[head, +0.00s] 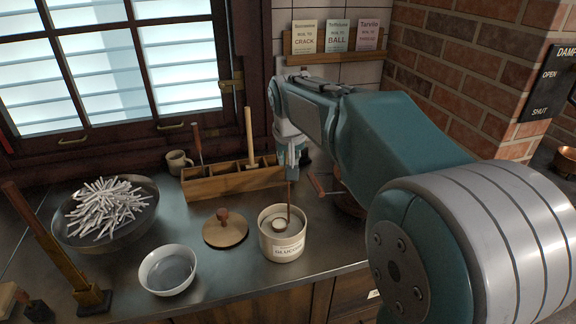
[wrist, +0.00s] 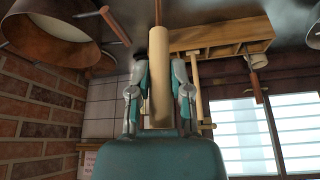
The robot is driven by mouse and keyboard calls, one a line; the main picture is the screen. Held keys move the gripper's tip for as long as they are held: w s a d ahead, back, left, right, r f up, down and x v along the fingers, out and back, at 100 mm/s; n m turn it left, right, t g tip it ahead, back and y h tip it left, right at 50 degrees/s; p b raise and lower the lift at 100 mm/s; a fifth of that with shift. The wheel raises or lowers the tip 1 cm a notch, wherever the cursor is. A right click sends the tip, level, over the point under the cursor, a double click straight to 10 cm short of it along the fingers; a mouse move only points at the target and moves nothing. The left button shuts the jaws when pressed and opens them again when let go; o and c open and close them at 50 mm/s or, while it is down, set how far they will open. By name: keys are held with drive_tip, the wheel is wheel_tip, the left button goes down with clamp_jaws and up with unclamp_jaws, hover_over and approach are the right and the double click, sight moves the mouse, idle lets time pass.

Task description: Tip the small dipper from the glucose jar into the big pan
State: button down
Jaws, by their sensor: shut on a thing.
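The glucose jar (head: 283,247) is a cream pot with a printed label near the counter's front edge. The small dipper has a thin brown stem (head: 290,195) and a small round cup (head: 279,225) that shows inside the jar's mouth. My gripper (head: 291,160) is above the jar, shut on the dipper's upper end. In the wrist view, a pale wooden handle (wrist: 160,80) stands between my fingers. A wide copper-brown pan (wrist: 50,45) shows at the upper left of the wrist view; in the head view my arm hides most of that area.
A wooden lid (head: 225,230) lies left of the jar. A white bowl (head: 168,271) and a dark bowl of white sticks (head: 105,215) stand further left. A wooden rack (head: 225,180) is behind. A reddish-brown handle (head: 322,186) juts out right of the gripper.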

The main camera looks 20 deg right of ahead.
drive_tip(key=shift+r, duration=3.6)
